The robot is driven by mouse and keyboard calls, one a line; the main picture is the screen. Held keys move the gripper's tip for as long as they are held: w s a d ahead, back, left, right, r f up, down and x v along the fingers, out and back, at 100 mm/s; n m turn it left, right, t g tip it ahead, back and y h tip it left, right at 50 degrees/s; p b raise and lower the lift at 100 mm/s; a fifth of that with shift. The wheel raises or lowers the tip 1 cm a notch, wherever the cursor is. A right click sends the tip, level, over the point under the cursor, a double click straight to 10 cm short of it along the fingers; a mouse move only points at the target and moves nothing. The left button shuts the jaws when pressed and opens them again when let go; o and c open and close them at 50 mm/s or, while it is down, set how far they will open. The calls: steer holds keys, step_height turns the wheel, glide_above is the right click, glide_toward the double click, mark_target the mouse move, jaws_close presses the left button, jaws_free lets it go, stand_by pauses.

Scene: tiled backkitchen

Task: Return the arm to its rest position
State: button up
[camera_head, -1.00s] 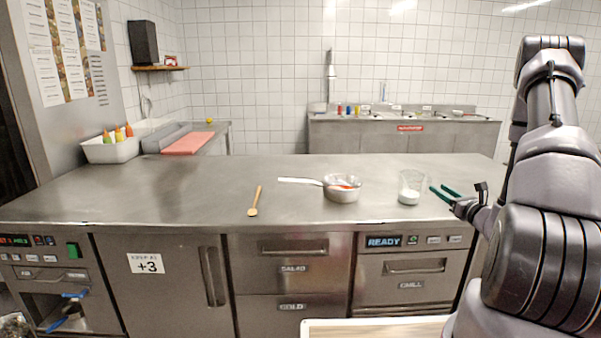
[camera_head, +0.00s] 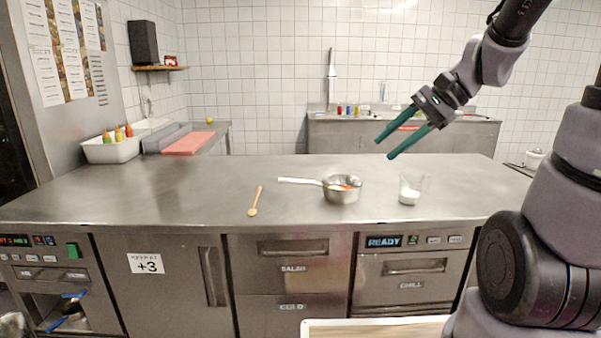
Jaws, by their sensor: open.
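My gripper (camera_head: 385,148) has two green fingers, spread apart with nothing between them. It is raised in the air above the right part of the steel counter (camera_head: 180,185), pointing down and to the left. My arm reaches in from the upper right, with its lower links at the right edge of the view. The gripper touches nothing on the counter.
A saucepan (camera_head: 342,194) with a white handle, a glass (camera_head: 411,190) with white contents and a wooden spoon (camera_head: 254,203) rest on the counter. A white bin (camera_head: 110,151) with bottles stands at the left. A light-rimmed tray (camera_head: 312,325) shows at the bottom.

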steer(key=s+d+r+n+t+h, duration=0.5)
steer(key=s+d+r+h, duration=0.1)
steer(key=r, duration=0.1)
steer(key=shift+s+h, duration=0.2)
steer(key=shift+h, duration=0.1)
